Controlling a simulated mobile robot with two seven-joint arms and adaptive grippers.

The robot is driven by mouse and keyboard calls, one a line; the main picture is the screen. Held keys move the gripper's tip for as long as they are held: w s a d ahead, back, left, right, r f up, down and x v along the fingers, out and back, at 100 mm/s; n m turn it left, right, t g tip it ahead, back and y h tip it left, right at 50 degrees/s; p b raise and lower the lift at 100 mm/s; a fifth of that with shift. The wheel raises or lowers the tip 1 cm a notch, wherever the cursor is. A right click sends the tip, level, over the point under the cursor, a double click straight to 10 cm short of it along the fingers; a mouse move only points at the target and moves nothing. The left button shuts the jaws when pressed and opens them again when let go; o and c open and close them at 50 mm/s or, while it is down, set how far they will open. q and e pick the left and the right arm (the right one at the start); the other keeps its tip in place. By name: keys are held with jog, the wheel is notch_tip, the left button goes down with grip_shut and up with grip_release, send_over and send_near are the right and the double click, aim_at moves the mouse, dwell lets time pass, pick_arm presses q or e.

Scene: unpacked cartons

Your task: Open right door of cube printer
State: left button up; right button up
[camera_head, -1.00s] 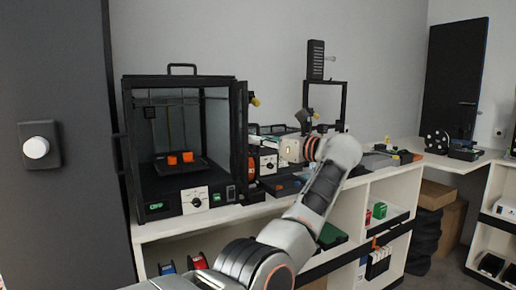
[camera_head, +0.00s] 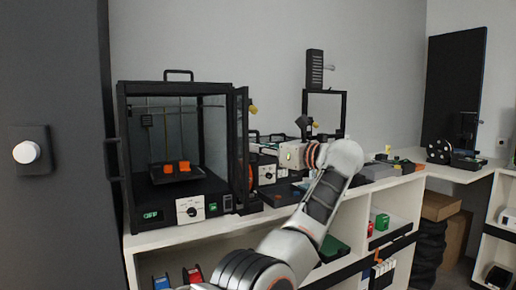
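The cube printer (camera_head: 190,90) is a black-framed box with a top handle, standing on the white counter at the left. Orange parts lie on the plate inside. Its right door (camera_head: 240,150) shows as a narrow dark panel at the right front edge, apparently swung outward and seen nearly edge-on. A handle sticks out at the printer's left edge. My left gripper (camera_head: 268,152) is just right of this door, at about mid-door height. Its fingers are dark and blend with the clutter behind, so contact and opening are unclear. My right gripper is out of view.
The white counter (camera_head: 160,240) runs right, with equipment behind my arm and a black-framed machine (camera_head: 325,92) at the back. Shelves below hold spools and boxes. A dark panel with a white knob (camera_head: 26,152) is at left.

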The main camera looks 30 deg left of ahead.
pick_arm(q)
jog(key=shift+d, duration=0.1)
jog(key=s+d, duration=0.1)
jog(key=d, duration=0.6)
jog(key=shift+d, duration=0.15)
jog(key=shift+s, duration=0.1)
grip_shut()
jog(key=shift+r, duration=0.1)
